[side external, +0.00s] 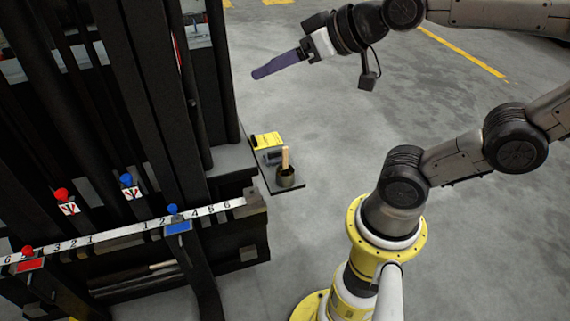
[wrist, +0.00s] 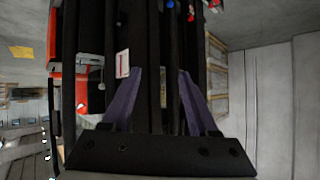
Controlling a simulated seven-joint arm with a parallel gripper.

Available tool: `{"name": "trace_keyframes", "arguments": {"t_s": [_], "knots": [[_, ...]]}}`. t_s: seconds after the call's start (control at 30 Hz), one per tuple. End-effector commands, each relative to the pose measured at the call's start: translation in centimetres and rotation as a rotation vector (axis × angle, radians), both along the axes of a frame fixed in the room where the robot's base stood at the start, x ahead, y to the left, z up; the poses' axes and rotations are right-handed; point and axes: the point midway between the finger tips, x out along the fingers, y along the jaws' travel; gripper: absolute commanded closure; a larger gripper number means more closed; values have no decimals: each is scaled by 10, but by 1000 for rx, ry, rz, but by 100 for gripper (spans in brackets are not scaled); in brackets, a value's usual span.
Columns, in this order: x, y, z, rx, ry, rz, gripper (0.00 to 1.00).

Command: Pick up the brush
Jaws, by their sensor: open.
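The cup sits on a small dark shelf (side external: 289,190) at the side of the black rack. My gripper (side external: 256,75) has long purple fingers and is in the air, well above the shelf and apart from the brush. In the wrist view my gripper (wrist: 160,74) is open, with its two fingers spread and nothing between them. I cannot make out the brush in the wrist view.
A yellow item (side external: 267,140) and a dark cylindrical item (side external: 273,157) lie beside the cup. The tall black rack (side external: 150,100) stands left of the shelf, with a numbered white strip (side external: 110,232) across it.

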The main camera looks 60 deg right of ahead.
Motion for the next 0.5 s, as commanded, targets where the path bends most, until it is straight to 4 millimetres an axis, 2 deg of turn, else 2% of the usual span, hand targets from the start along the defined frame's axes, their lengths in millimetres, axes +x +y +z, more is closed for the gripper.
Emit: {"name": "trace_keyframes", "arguments": {"t_s": [0.03,0.1,0.27,0.4,0.5], "knots": [[21,0,17,22,-76,-14,40],[50,-3,39,53,-181,-40,40],[118,-18,75,117,-390,-117,40],[175,-41,84,153,-543,-202,40],[213,-62,76,165,-639,-271,40]]}}
